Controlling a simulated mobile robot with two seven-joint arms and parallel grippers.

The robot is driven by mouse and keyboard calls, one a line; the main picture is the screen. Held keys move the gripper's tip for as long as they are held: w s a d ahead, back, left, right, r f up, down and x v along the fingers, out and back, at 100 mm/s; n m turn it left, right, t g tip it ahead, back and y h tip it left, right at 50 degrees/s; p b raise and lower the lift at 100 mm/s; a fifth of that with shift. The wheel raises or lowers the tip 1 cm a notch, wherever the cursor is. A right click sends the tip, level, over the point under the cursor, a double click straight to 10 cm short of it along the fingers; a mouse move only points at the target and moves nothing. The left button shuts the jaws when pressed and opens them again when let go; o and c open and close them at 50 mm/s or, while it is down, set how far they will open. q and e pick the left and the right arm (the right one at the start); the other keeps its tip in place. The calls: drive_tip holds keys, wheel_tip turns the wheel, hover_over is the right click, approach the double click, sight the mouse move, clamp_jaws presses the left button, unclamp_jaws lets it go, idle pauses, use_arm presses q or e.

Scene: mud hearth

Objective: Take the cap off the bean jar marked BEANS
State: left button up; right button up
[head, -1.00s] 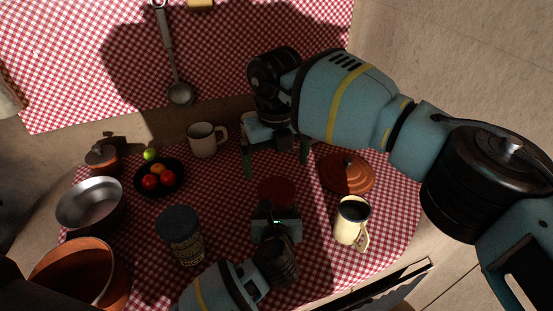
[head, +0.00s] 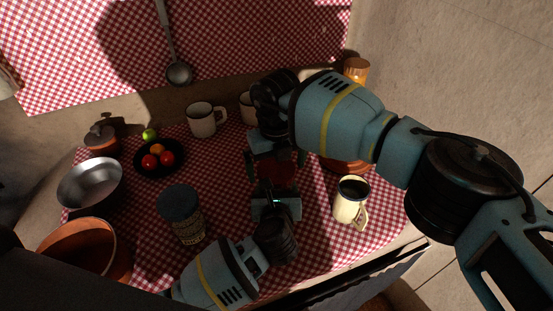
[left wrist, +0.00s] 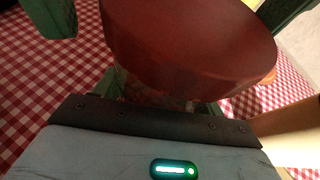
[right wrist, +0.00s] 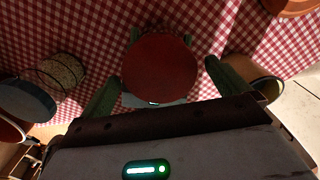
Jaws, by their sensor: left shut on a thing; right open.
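A jar with a wide dark red cap (head: 279,174) stands on the checked cloth; the cap also shows large in the left wrist view (left wrist: 190,42) and the right wrist view (right wrist: 160,68). Its body is mostly hidden under the cap, and I cannot see its label. My left gripper (head: 276,192) is shut on this jar below the cap. My right gripper (head: 277,167) is open above the cap; its green fingers (right wrist: 170,88) stand on either side of the cap, apart from it.
A labelled jar with a dark blue cap (head: 182,212) stands to the left. A cream mug (head: 350,202) stands close on the right, near the table edge. White mugs (head: 202,121) and a fruit bowl (head: 172,168) are farther back.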

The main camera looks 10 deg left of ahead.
sight(276, 169)
use_arm(q)
drive_tip(key=shift+f, duration=0.1)
use_arm(e)
drive_tip(key=c, duration=1)
drive_tip(key=n, duration=0.3)
drive_tip(key=shift+r, duration=0.5)
drive_tip(key=shift+r, duration=0.65)
drive_tip(key=shift+r, duration=0.1)
drive_tip(key=shift+r, duration=1.9)
use_arm(q)
drive_tip(key=o, duration=1.9)
